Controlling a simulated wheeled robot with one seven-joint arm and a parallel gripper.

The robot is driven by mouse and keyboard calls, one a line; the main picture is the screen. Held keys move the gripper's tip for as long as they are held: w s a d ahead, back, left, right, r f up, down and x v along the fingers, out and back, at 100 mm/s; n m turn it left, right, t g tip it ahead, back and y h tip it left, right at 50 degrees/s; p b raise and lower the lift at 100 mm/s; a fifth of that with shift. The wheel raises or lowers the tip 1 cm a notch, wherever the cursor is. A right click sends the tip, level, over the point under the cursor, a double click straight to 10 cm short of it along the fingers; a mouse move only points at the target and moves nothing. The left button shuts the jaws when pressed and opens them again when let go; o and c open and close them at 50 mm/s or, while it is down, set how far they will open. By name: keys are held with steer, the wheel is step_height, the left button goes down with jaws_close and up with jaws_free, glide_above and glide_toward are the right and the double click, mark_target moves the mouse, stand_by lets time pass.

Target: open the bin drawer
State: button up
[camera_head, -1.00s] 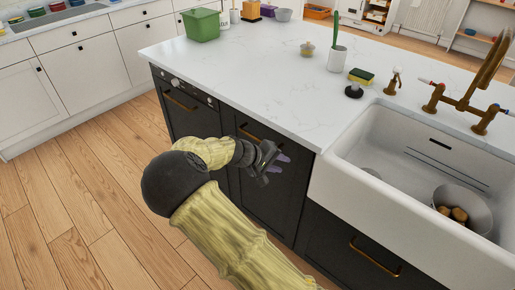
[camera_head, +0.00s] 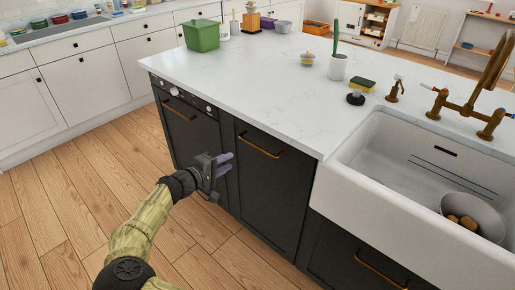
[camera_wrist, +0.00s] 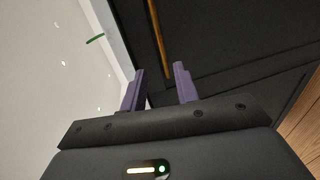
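The dark middle front (camera_head: 268,190) of the island, with a horizontal brass handle (camera_head: 261,145) near its top, looks like the bin drawer; no label shows. It is shut, flush with its neighbours. My gripper (camera_head: 224,163) is in front of the island, left of and a little below that handle in the head view. Its two purple fingers (camera_wrist: 160,87) are apart with nothing between them. In the wrist view, a brass handle (camera_wrist: 156,32) lies beyond the fingertips, not touching them.
A dark front with a control strip and brass handle (camera_head: 179,110) is on the left. A lower dark front with another handle (camera_head: 380,270) is under the white sink (camera_head: 400,215). The white countertop (camera_head: 260,85) overhangs the fronts. Wooden floor (camera_head: 75,190) is clear at left.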

mark_target(258, 147)
steer(key=x, duration=1.6)
steer(key=shift+r, duration=0.1)
jaws_close()
